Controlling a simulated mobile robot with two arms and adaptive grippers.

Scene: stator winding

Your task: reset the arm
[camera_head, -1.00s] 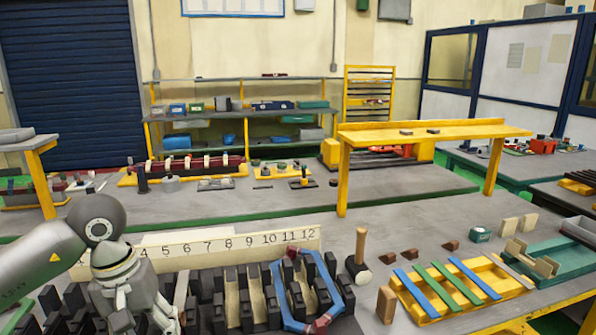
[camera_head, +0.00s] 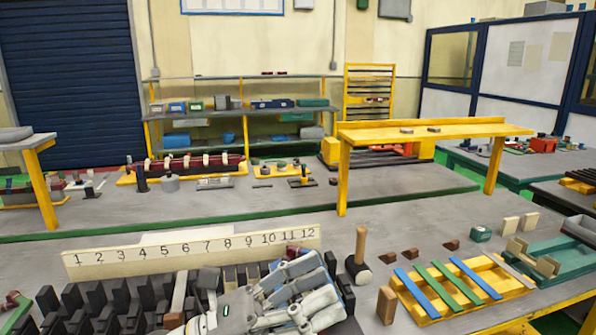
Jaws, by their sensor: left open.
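My left gripper (camera_head: 322,282) is low in the head view, over the right part of the slotted stator block (camera_head: 90,305). It is open, with its grey fingers pointing right. The blue coil with dark red wraps, which sat in the right-hand slots, is now mostly hidden behind the gripper. I cannot tell whether the fingers touch it. The numbered strip (camera_head: 190,250), marked 1 to 12, stands behind the slots. My right gripper is not in view.
A mallet (camera_head: 359,262) stands right of the block, near a wooden block (camera_head: 386,305). A yellow tray (camera_head: 460,290) with blue and green strips lies further right, before a green fixture (camera_head: 575,260). A yellow raised shelf (camera_head: 435,132) stands behind.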

